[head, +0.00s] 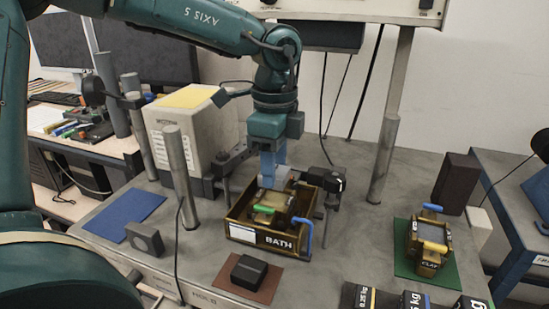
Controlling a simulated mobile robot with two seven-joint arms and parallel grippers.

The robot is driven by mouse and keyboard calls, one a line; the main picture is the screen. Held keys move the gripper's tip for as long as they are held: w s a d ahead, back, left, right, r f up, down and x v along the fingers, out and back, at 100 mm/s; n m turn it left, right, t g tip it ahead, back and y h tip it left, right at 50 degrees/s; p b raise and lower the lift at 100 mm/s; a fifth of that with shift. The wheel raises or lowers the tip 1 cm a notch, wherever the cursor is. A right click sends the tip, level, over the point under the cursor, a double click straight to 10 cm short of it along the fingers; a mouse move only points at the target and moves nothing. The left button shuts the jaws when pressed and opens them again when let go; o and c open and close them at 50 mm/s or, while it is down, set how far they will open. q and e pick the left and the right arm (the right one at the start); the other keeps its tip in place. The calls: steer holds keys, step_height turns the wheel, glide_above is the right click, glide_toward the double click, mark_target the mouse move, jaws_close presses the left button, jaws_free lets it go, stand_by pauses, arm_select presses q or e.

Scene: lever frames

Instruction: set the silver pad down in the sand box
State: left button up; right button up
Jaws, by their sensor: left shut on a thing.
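My left gripper (269,178) points down over a brass-coloured open box (233,214) with the label BATH on its front. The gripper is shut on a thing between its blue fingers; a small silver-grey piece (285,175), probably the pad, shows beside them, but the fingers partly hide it. Inside the box, below the gripper, is a brass frame (275,200) with a green lever and a blue lever. Whether the held thing touches this frame I cannot tell. No label reading SAND is legible. My right gripper is not in view.
A second brass lever frame (427,260) marked CLAY stands on a green mat at the right. A black block (248,274) lies on a brown mat in front. Metal posts (181,175) and clamps stand around the box. Labelled weights (413,299) line the front edge. A blue mat (125,214) lies bare at left.

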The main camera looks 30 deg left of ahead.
arm_select(q)
steer(key=shift+f+b, duration=0.45)
steer(key=shift+f, duration=0.65)
steer(key=shift+f+b, duration=0.7)
steer(key=shift+b, duration=0.15)
steer(key=shift+f, duration=0.15)
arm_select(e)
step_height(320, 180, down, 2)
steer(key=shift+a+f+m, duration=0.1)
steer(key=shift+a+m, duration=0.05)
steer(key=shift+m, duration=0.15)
arm_select(q)
steer(key=o, duration=1.3)
steer(key=shift+o, duration=0.2)
step_height(320, 180, up, 12)
steer(key=shift+r, duration=0.6)
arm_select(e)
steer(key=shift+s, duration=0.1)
